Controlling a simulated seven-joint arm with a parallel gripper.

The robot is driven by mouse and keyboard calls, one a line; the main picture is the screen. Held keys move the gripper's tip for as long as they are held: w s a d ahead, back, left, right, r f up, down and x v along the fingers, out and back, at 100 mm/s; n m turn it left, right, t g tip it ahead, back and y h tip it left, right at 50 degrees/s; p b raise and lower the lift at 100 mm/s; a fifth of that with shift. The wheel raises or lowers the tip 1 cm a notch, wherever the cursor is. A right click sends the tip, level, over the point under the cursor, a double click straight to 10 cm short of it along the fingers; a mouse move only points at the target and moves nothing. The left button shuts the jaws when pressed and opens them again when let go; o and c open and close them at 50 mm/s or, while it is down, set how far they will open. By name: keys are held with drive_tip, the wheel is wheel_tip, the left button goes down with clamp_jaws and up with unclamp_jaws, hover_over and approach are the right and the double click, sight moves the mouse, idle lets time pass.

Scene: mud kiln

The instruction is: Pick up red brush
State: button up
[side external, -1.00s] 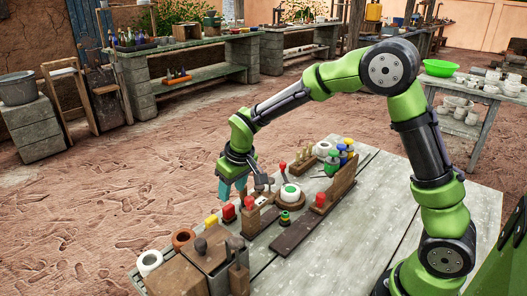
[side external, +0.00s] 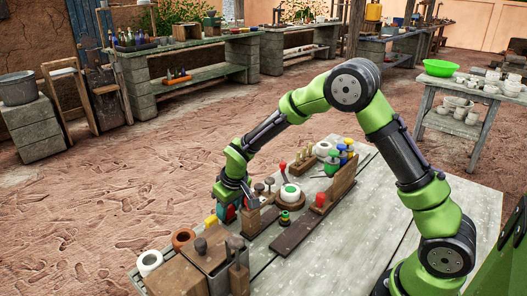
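Several small red-topped things stand on the table, and at this size I cannot tell which is the red brush. One red top (side external: 231,213) shows just below my gripper (side external: 237,201), beside a yellow top. Another red top (side external: 320,199) stands apart to the right, by a wooden block. My gripper is low over the left red tops, with its teal finger on the left and a dark finger on the right. The fingers look spread apart. They partly hide the red pieces, and contact cannot be made out.
A wooden box with dark-handled tools (side external: 207,254), an orange-brown ring pot (side external: 183,238) and a white roll (side external: 149,262) are at the front left. A round stand with a white-and-green pot (side external: 290,193) and a dark board (side external: 295,232) lie to the right. The table's right side is clear.

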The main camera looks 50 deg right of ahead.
drive_tip(key=c, duration=0.6)
wheel_tip(320, 180, up, 10)
drive_tip(key=shift+r, duration=0.1)
drive_tip(key=o, duration=0.5)
drive_tip(key=c, duration=0.3)
drive_tip(key=shift+d, duration=0.25)
drive_tip(key=shift+s+d+r, duration=0.4)
drive_tip(key=shift+s+d, duration=0.55)
drive_tip(key=shift+d, duration=2.45)
drive_tip(key=shift+s+d+r, duration=0.4)
drive_tip(key=shift+s+d, duration=0.55)
drive_tip(key=shift+d, duration=2.45)
drive_tip(key=shift+s+d+r, duration=0.4)
drive_tip(key=shift+s+d, duration=0.55)
drive_tip(key=shift+d, duration=2.45)
